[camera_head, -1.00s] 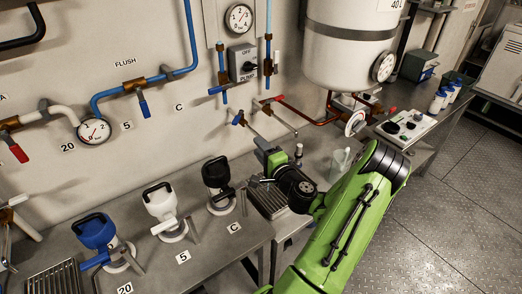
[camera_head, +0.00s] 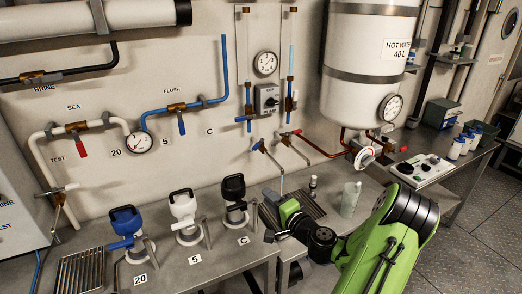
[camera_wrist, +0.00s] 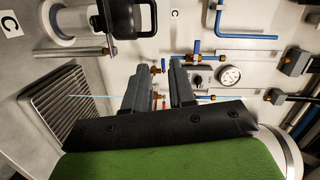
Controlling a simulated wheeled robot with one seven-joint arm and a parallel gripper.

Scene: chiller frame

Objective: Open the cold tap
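The cold tap, with a blue lever (camera_head: 257,146), sticks out from the wall above a slatted drain (camera_head: 310,205). A thin light-blue stream (camera_head: 281,184) runs down beneath its spout. The stream also shows as a pale line in the wrist view (camera_wrist: 92,96). The blue lever shows small beyond the fingertips (camera_wrist: 155,69). The red-handled tap (camera_head: 297,132) is just right of the cold tap.
Blue, white and black lidded jugs (camera_head: 183,208) stand left of the drain. A clear beaker (camera_head: 350,198) stands to its right. The hot water tank (camera_head: 365,75) and its pipes hang above right. A switch box (camera_head: 267,98) and gauge are on the wall above.

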